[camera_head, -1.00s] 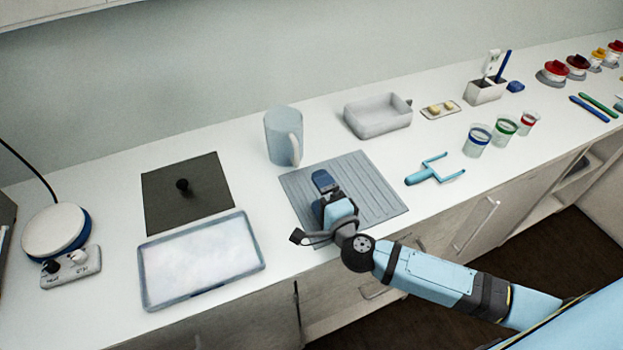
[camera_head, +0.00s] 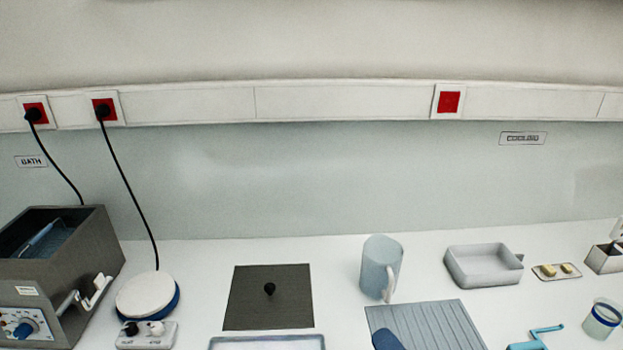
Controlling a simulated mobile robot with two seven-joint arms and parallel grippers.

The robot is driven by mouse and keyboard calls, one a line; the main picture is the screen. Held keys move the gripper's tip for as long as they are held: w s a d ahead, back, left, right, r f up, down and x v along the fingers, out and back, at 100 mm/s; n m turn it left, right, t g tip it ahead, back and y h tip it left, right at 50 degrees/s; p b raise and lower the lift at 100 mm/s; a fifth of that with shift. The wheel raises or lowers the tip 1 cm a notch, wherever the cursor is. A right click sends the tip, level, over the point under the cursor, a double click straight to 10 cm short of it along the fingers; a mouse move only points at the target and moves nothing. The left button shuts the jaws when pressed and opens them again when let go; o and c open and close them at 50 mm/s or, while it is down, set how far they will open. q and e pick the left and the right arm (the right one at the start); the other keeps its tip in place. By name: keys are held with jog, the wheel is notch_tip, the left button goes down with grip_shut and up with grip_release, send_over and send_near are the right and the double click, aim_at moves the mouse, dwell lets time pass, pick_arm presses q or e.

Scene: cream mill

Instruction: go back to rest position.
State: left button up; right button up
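The task names no object. Neither of my grippers can be made out in the head view. A dark blue rounded shape (camera_head: 387,340) is cut off by the bottom edge, over the grey ribbed mat (camera_head: 432,318). I cannot tell whether it is part of my arm or a thing on the mat.
The bath unit (camera_head: 58,262) and a round white plate device (camera_head: 146,296) stand at left. A dark square plate (camera_head: 250,300), a jug (camera_head: 377,268), a grey tub (camera_head: 480,266) and a small tray (camera_head: 548,272) stand rightward. A socket rail (camera_head: 340,100) runs along the wall.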

jog(key=s+a+f+n+g+y, duration=0.1)
jog(key=s+a+n+g+y, duration=0.15)
jog(key=s+n+g, duration=0.8)
jog(key=s+d+f+n+g+h, duration=0.1)
jog(key=s+d+f+g+h, duration=0.15)
jog(key=s+d+h, duration=0.35)
jog(key=s+d+f+g+h, duration=0.1)
jog(key=s+d+f+h, duration=0.35)
jog(key=d, duration=0.45)
jog(key=w+a+f+n+t+y+p, duration=0.1)
jog(key=w+a+f+t+y+p, duration=0.1)
jog(key=w+a+f+t+p, duration=0.3)
notch_tip(320, 180, down, 2)
jog(key=shift+w+a+f+t, duration=0.2)
jog(key=shift+w+a+t, duration=0.7)
jog(key=shift+t, duration=0.3)
